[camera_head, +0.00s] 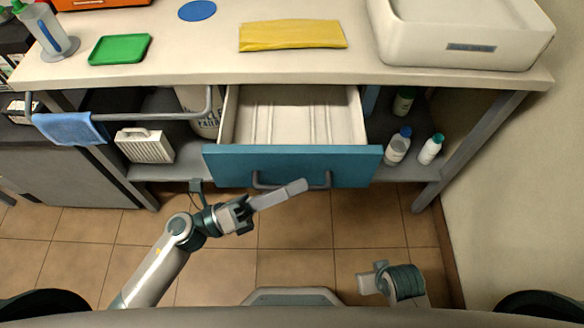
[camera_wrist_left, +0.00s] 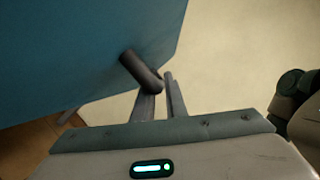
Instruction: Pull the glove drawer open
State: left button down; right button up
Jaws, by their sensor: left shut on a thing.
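The glove drawer (camera_head: 292,165) has a teal front and stands pulled out from under the bench. Its pale inside shows and looks empty. A dark bar handle (camera_head: 318,184) runs across the front. My left gripper (camera_head: 281,193) is at this handle, in front of the drawer, and partly covers it. In the left wrist view the handle (camera_wrist_left: 140,72) sits at the fingers of my left gripper (camera_wrist_left: 160,92), which is shut on it, beside the teal front (camera_wrist_left: 80,50).
The bench top (camera_head: 210,65) holds a green tray (camera_head: 119,49), a yellow folded cloth (camera_head: 292,35) and a white box (camera_head: 460,35). A rail with a blue towel (camera_head: 70,128) is left of the drawer. Bottles (camera_head: 398,147) stand on the lower shelf at right. The tiled floor in front is clear.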

pick_arm(q)
jog(key=s, duration=1)
jog(key=shift+s+r, duration=0.15)
pick_arm(e)
jog(key=shift+f, duration=0.25)
jog(key=shift+s+f, duration=0.1)
pick_arm(q)
jog(key=c, duration=2.1)
grip_release()
jog(key=shift+a, duration=0.1)
